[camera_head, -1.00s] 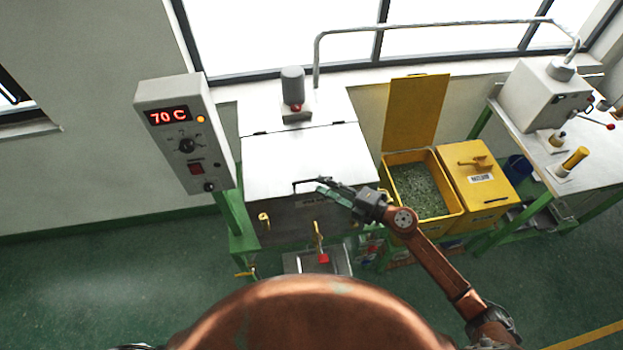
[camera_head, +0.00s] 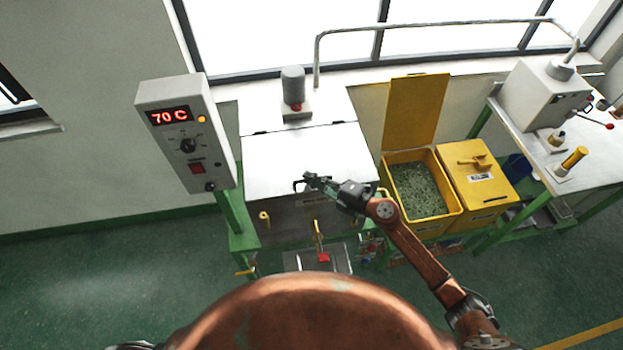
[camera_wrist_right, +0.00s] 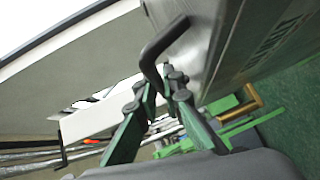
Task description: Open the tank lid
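The tank lid (camera_head: 290,160) is a pale metal plate lying closed on the tank (camera_head: 290,217) in the head view. Its black bent handle (camera_head: 298,184) is at the front edge and shows large in the right wrist view (camera_wrist_right: 160,42). My right gripper (camera_head: 312,178) is at this handle, reaching in from the right. In the wrist view its green fingers (camera_wrist_right: 161,84) converge on the handle's lower end, which sits between the tips. They look shut on it, though the contact is partly hidden. My left gripper is not in view.
A control box (camera_head: 184,135) reading 70 C stands left of the tank. A grey cylinder (camera_head: 293,85) rises behind the lid. A yellow bin (camera_head: 448,222) with its lid up and a closed yellow bin (camera_head: 480,180) stand at the right. A brass tap (camera_head: 317,238) is on the tank's front.

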